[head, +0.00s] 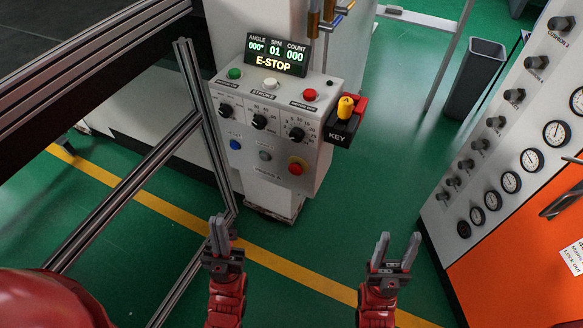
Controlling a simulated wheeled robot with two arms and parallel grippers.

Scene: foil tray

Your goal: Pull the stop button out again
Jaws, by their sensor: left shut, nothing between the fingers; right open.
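The display (276,55) above the box reads E-STOP, with ANGLE 000°, SPM 01 and COUNT 000. My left gripper (219,226) is shut and empty, below and left of the box. My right gripper (399,247) is open and empty, below and right of the stop button. Both grippers are well apart from the box. How far the button is pressed in cannot be told.
Metal frame bars (130,190) stand at left. A gauge panel (505,170) with an orange lower part stands at right. Green floor is clear between.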

